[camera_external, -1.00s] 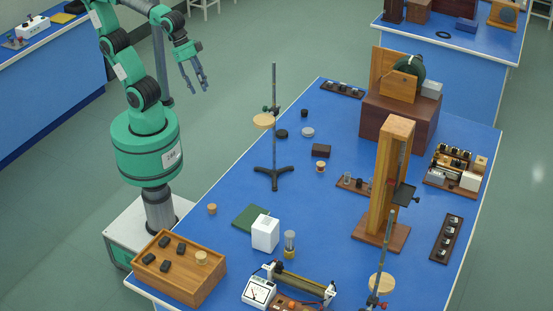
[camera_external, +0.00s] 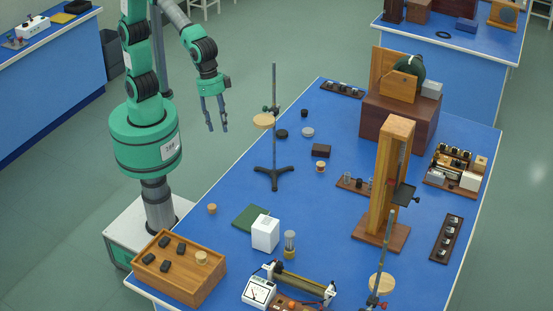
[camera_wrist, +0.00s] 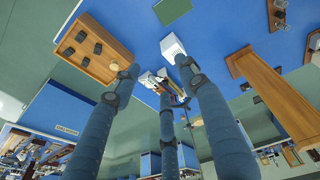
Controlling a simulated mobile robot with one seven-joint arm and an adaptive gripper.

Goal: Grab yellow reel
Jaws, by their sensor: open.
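Small tan, reel-like pieces show in the external view; I cannot tell for certain which is the yellow reel. One pale tan piece (camera_external: 201,258) stands in the right part of the wooden tray (camera_external: 178,285). A small tan cork-like piece (camera_external: 212,208) stands on the blue bench near its left edge. Another with a reddish middle (camera_external: 320,166) stands further back. My gripper (camera_external: 217,129) is open and empty, fingers pointing down, beyond the bench's left edge and apart from all of these. In the wrist view its fingers (camera_wrist: 160,75) are spread with nothing held.
Dark blocks (camera_external: 166,242) share the tray. A white box (camera_external: 265,234), green mat (camera_external: 249,218) and glass cylinder (camera_external: 290,245) stand nearby. A tall stand (camera_external: 274,145) rises near my gripper. A wooden column (camera_external: 385,190) stands further right. The bench's left edge strip is mostly clear.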

